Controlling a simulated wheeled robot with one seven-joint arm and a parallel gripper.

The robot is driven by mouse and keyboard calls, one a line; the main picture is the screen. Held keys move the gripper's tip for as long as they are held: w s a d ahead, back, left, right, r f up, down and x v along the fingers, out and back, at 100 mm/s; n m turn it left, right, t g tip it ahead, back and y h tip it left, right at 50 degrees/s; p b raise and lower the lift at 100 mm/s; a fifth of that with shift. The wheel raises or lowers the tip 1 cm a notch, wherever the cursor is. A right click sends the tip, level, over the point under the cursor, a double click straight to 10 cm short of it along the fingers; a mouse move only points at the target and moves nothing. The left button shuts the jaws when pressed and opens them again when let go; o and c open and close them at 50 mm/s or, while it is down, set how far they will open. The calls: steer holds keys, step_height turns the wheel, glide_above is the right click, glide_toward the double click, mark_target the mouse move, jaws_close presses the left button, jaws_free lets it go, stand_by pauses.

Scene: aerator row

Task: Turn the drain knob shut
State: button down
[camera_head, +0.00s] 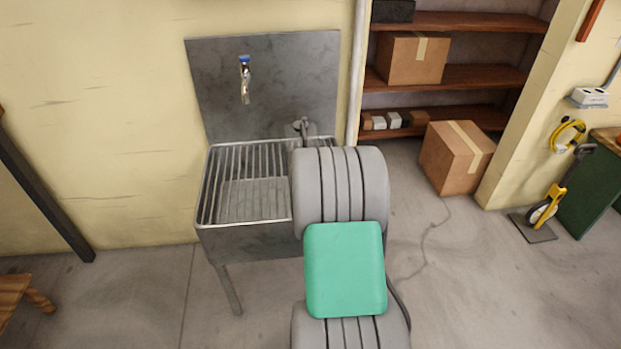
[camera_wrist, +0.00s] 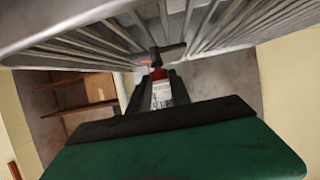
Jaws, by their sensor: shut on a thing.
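A small red part, which looks like the drain knob (camera_wrist: 158,74), shows in the wrist view at the tips of my gripper (camera_wrist: 160,84). My gripper is shut on it; the fingers hide part of it, so its exact turn cannot be told. A dark pipe piece (camera_wrist: 154,56) sits just above the knob, below the slatted metal of the sink. In the head view the metal sink (camera_head: 248,240) stands against the wall. There my arm covers its right side, and the knob and my fingers are hidden.
A tap with a blue top (camera_head: 245,78) hangs on the metal backplate (camera_head: 290,75). The slatted rack (camera_head: 250,165) lies close above my gripper. A cardboard box (camera_head: 457,157) stands on the floor to the right, before the shelves (camera_head: 455,77). The floor left of the sink is mostly clear.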

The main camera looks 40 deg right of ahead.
steer(key=m+b, duration=0.1)
steer(key=m+g+h+b, duration=0.1)
steer(key=w+g+h, duration=0.1)
steer(key=shift+a+f+m+b, duration=0.4)
steer(key=m+g+h+b, duration=0.1)
steer(key=g+b, duration=0.1)
steer(key=shift+f+m+h+b, duration=0.1)
steer(key=shift+m+h+b, duration=0.2)
steer(key=shift+m, duration=0.1)
steer(key=m+g+b, duration=0.1)
steer(key=m+g+h+b, duration=0.1)
steer(key=g+b, duration=0.1)
steer(key=m+g+b, duration=0.1)
steer(key=m, duration=0.1)
steer(key=shift+w+r+h, duration=0.25)
steer(key=shift+h, duration=0.05)
steer(key=shift+g, duration=0.3)
steer(key=c, duration=1.2)
jaws_free()
steer(key=shift+r, duration=0.1)
steer(key=shift+a+r, duration=0.1)
steer(key=p+v, duration=0.1)
steer(key=v, duration=0.6)
steer(key=shift+a+r, duration=0.1)
steer(key=shift+a, duration=0.2)
